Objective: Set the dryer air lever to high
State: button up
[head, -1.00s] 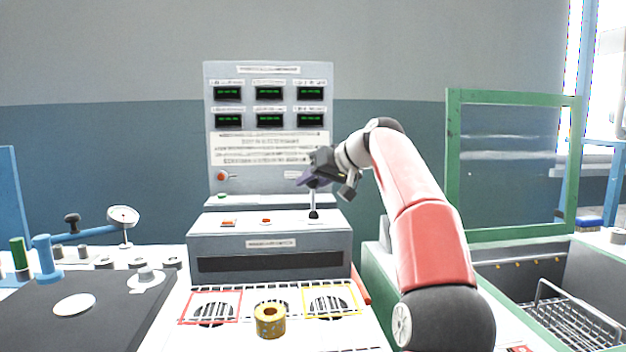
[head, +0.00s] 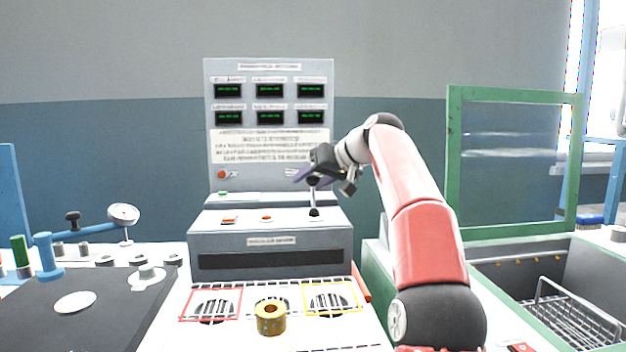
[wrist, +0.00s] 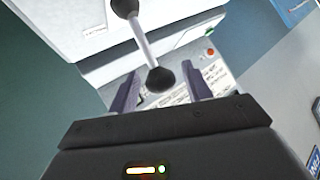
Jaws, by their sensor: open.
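The air lever (head: 314,198) is a thin metal rod with a dark knob on top and a dark base on the top face of the grey dryer box (head: 271,240). It stands close to upright. My gripper (head: 304,174) is at the lever's top, with its purple-grey fingers pointing left. In the wrist view the lever (wrist: 145,40) runs down the picture to a black knob, which lies between the two spread fingers of my gripper (wrist: 160,88). The fingers show a gap on both sides of the knob. Contact cannot be told.
A panel (head: 268,90) with green displays stands behind the dryer. A brass ring (head: 270,317) sits in front on the white top, between red and yellow outlined vents. A green-framed screen (head: 452,160) and a wire basket (head: 575,315) are at right. A dial gauge (head: 124,214) is at left.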

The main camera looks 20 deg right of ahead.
jog(key=shift+s, duration=0.1)
jog(key=v, duration=0.7)
jog(key=shift+s+d+r, duration=0.15)
jog(key=shift+s+r, duration=0.05)
jog(key=shift+s, duration=0.05)
